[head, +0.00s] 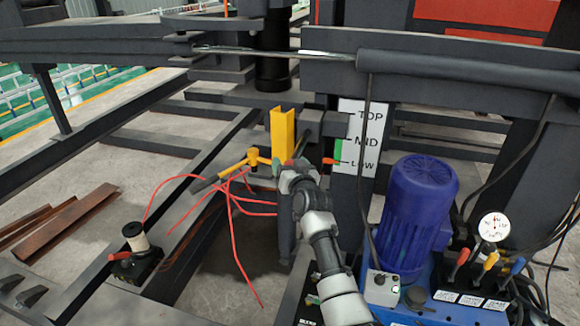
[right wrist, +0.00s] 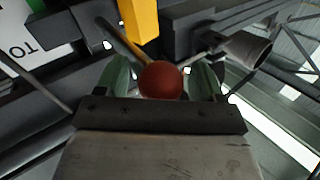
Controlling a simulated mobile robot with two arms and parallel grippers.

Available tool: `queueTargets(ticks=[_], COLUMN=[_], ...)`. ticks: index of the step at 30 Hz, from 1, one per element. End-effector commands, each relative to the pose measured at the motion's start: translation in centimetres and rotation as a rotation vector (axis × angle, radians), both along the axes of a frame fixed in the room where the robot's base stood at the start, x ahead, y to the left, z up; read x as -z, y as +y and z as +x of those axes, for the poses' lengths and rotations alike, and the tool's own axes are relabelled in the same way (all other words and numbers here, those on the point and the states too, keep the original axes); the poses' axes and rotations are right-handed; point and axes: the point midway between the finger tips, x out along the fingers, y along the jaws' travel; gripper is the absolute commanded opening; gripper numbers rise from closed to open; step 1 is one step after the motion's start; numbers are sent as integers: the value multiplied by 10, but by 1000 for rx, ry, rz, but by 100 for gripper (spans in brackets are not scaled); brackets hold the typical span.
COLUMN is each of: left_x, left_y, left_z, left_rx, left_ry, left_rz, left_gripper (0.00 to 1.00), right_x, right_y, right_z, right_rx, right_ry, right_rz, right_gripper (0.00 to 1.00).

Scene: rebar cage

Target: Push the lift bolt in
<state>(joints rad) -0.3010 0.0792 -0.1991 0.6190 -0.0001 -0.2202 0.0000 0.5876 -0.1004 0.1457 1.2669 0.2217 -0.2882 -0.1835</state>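A round red knob (right wrist: 160,80) sits between the two green fingers of my right gripper (right wrist: 160,76) in the right wrist view. Thin gaps seem to show on both sides of it, so the fingers look open around the knob rather than clamped. A thin rod runs up behind the knob beside a yellow post (right wrist: 139,18); this may be the lift bolt, but its far end is hidden. My left gripper is not in view.
A TOP/MID/LOW sign (head: 361,135) with an orange pointer (head: 330,161) stands right of the gripper. A blue motor (head: 416,215) and pressure gauge (head: 494,227) stand right.

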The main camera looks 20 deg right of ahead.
Motion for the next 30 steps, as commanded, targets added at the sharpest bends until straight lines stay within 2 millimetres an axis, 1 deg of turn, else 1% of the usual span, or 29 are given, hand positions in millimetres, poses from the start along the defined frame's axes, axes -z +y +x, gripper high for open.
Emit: queueTargets(ticks=[5,8,18,21,25,30], left_x=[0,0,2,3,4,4], left_y=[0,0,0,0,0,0], left_z=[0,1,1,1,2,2], left_rx=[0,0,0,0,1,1], left_ry=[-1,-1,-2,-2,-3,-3], left_rz=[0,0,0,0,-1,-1], left_gripper=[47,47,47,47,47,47], right_x=[1,1,2,2,1,0], right_y=[0,0,1,1,1,1], right_z=[-8,-19,-78,-91,-102,-107], right_rx=[1,0,-1,-1,-1,-2], right_ry=[-1,0,1,1,0,1], right_rz=[0,0,-1,0,1,1], right_gripper=[68,68,68,68,68,68])
